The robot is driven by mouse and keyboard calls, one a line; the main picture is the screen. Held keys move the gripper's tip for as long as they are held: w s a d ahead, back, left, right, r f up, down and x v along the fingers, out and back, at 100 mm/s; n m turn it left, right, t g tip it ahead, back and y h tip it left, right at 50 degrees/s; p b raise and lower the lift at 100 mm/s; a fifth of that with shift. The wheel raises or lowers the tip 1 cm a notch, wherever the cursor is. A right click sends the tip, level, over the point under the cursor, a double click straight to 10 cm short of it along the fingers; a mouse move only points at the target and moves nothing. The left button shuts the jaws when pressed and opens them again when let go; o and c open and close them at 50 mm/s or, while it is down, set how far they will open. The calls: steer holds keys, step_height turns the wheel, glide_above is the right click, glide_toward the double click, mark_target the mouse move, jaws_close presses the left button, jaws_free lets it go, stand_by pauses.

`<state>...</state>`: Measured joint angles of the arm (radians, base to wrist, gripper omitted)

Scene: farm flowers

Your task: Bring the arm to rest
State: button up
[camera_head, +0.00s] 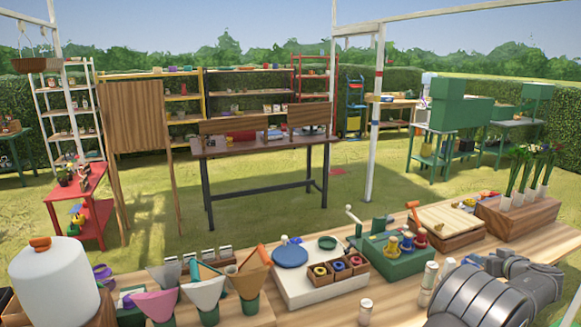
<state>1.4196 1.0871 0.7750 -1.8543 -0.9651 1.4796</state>
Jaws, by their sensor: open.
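My arm is folded at the lower right, its dark grey links close to the camera over the wooden bench (398,292). My gripper (474,262) shows small and dark at the end of the arm, partly hidden behind the large link. It is open, and I see nothing held in it. White bottles (428,276) stand just left of it on the bench; I cannot tell how wide the gap is.
Along the bench stand a white spool (52,283), paper cones (205,292), a white board with a blue disc (290,256), a green box with knobs (393,256), a wooden tray (447,222) and a planter with flowers (515,217). Grass and a dark-legged table (265,145) lie beyond.

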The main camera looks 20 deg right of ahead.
step_height(320, 180, up, 6)
steer(key=s, duration=0.1)
steer(key=w+a+r, duration=0.4)
steer(key=w+a, duration=0.7)
steer(key=a, duration=0.2)
steer(key=w+a, duration=0.2)
steer(key=a, duration=0.8)
steer(key=w+a, duration=0.2)
steer(key=a, duration=0.8)
steer(key=shift+w+a, duration=0.25)
steer(key=shift+a, duration=0.05)
steer(key=shift+d+f, duration=0.1)
